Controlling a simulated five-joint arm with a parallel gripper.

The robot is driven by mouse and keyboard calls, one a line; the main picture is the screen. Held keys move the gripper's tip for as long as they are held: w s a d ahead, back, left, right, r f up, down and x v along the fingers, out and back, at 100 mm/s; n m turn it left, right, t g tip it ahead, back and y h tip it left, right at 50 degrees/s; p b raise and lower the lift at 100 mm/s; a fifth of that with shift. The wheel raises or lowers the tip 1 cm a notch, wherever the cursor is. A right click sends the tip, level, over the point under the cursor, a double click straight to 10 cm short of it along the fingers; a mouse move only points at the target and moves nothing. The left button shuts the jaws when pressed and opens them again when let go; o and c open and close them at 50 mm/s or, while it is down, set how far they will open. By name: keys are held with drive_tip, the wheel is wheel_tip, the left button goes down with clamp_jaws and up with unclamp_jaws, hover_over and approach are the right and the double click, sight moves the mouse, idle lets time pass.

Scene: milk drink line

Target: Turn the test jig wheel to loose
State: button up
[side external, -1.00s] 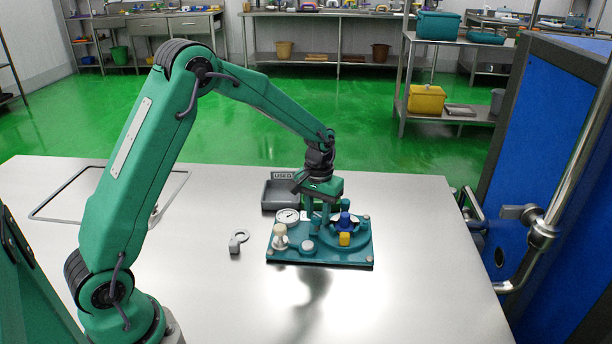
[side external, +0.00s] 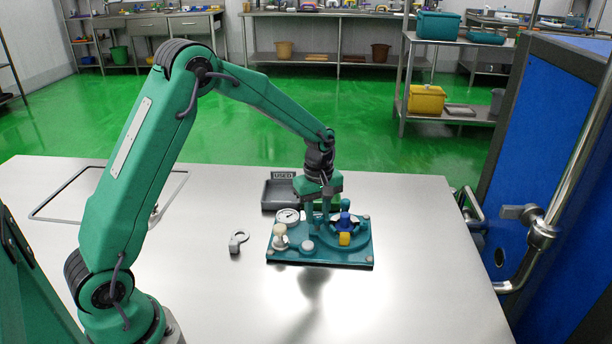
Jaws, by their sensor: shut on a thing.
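The test jig is a teal plate (side external: 290,257) on the table, with a round gauge (side external: 287,216), a cream knob (side external: 281,238) and a grey button (side external: 307,246). At its right is the round teal wheel (side external: 326,243) with a blue piece (side external: 345,222) and a yellow block (side external: 344,239) by it. My gripper (side external: 319,224) points down over the jig, just left of the blue piece, with its fingers close together at the wheel. It is shut on a part there, taken to be the wheel; the fingers hide the grip itself. The wheel's setting marks cannot be read.
A grey tray marked USED (side external: 279,195) stands behind the jig, with a green tray (side external: 334,203) partly hidden beside it. A small grey hook-shaped part (side external: 237,243) lies to the left. The table front is clear. A blue door (side external: 545,130) stands at the right.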

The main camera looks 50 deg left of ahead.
sight(317, 215)
drive_tip(key=shift+r+n, duration=0.1)
drive_tip(key=shift+n, duration=1.4)
drive_tip(key=o, duration=1)
drive_tip(key=shift+r, duration=3.85)
drive_tip(key=shift+r, duration=0.1)
